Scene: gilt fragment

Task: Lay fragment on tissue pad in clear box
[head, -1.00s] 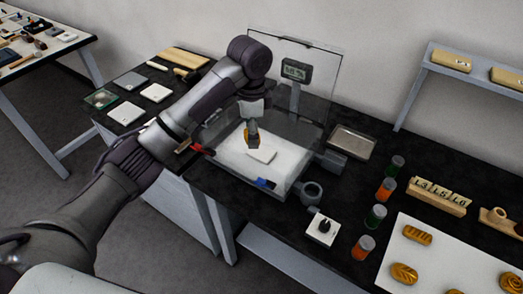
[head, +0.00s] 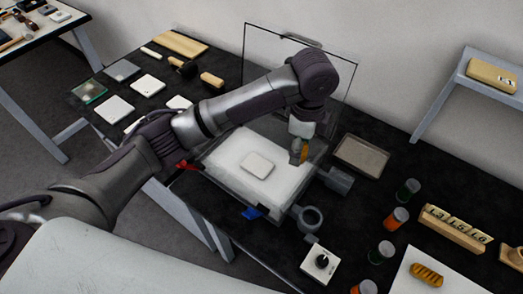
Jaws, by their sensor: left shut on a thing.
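The clear box (head: 222,192) stands on the black bench with its transparent lid (head: 335,62) raised at the back. Its floor is white, and the pale square tissue pad (head: 257,165) lies bare near the middle. My left gripper (head: 299,157) reaches in from above and is shut on a small golden piece, the fragment (head: 297,147). It appears to the right of the pad, over the right part of the box; its exact height is hard to tell. The fingers partly hide the fragment. My right gripper is not in view.
A metal tray (head: 362,154) lies to the right of the box. A white block with a black knob (head: 321,262) and several jars (head: 396,219) stand nearer the front right. White tiles (head: 148,82) and brushes lie at the left; my left arm crosses over that side.

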